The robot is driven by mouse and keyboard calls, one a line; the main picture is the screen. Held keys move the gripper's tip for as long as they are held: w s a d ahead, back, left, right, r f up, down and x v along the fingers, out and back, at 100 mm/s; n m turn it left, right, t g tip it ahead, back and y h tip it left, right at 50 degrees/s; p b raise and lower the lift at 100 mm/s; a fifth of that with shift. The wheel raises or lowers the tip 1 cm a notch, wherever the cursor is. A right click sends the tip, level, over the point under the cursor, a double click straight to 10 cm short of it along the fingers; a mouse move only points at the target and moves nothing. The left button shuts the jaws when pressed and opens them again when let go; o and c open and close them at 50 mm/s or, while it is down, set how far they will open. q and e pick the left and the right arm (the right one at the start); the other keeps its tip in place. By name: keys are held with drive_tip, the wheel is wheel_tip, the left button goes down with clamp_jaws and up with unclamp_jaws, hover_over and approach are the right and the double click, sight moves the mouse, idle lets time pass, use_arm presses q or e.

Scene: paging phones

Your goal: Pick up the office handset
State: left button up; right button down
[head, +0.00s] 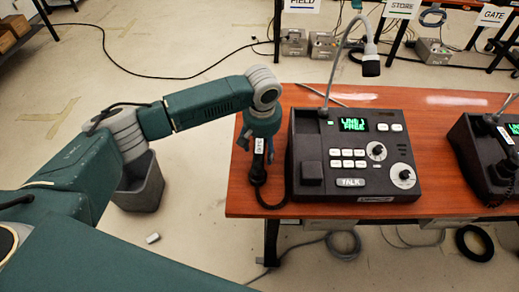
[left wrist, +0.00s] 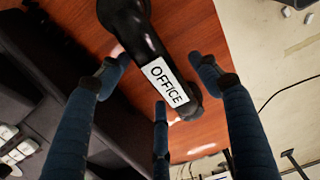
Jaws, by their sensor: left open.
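The office handset (head: 258,163) is black with a white label and lies on the wooden table, left of the paging console (head: 352,152). In the left wrist view the handset (left wrist: 150,50) shows its label reading OFFICE. My left gripper (head: 257,142) is over the handset from above, its fingers spread. In the left wrist view the fingers (left wrist: 160,95) are open on both sides of the handset, and I see no grip on it. The console's screen reads LINE 1 FREE. My right gripper is not in view.
A second console (head: 485,150) stands at the table's right edge. A gooseneck microphone (head: 370,65) rises behind the first console. The wooden table (head: 450,203) has bare room between the consoles. A grey bin (head: 140,190) stands on the floor at left.

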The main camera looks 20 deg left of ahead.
use_arm(q)
drive_tip(key=shift+w+f, duration=0.1)
drive_tip(key=shift+f, duration=0.5)
drive_tip(key=c, duration=1.5)
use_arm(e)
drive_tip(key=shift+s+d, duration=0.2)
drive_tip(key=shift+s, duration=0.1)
use_arm(q)
drive_tip(key=shift+r, duration=0.1)
